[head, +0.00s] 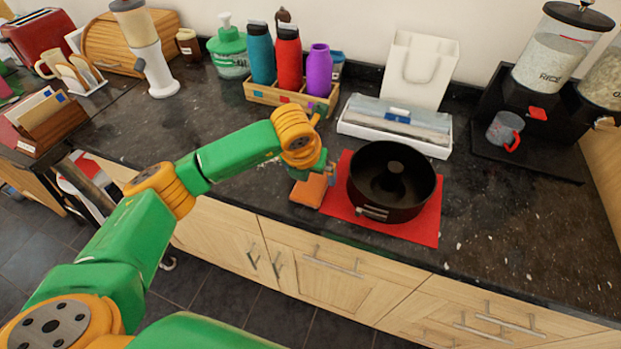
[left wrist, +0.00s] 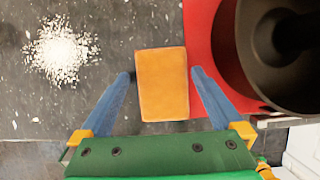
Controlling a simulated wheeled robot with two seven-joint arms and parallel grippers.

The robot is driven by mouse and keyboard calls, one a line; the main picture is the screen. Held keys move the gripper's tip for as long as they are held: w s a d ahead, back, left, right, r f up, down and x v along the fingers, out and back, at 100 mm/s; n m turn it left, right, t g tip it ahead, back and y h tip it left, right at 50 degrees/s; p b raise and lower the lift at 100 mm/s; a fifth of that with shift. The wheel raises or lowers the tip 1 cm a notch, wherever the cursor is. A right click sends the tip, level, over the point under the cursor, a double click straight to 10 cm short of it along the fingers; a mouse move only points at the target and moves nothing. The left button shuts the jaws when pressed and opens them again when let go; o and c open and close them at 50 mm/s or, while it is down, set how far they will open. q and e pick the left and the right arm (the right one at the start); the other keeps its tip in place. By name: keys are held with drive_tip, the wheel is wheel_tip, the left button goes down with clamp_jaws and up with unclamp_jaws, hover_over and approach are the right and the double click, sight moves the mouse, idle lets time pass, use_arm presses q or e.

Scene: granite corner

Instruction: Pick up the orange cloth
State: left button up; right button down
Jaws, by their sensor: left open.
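The orange cloth (head: 310,190) is a small folded block on the dark granite counter, beside the red mat (head: 424,228) near the counter's front edge. It also shows in the left wrist view (left wrist: 162,85), centred in the picture. My left gripper (head: 318,176) is at the cloth and partly covers it in the head view. In the left wrist view its blue fingers (left wrist: 161,75) are open, one on each side of the cloth, with a gap showing on both sides. Whether the fingers reach down to cloth height is hard to tell. My right gripper is not in view.
A black ring cake pan (head: 391,183) stands on the red mat just right of the cloth, close to my right-hand finger. A white tray (head: 396,136) and a wooden bottle crate (head: 290,97) stand behind. White crumbs (left wrist: 61,52) lie left of the cloth on otherwise bare counter.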

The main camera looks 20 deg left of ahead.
use_arm(q)
drive_tip(key=shift+w+d+f, duration=0.1)
drive_tip(key=shift+w+f, duration=0.05)
drive_tip(key=shift+f, duration=0.3)
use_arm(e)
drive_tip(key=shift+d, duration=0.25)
use_arm(q)
drive_tip(key=shift+f, duration=0.1)
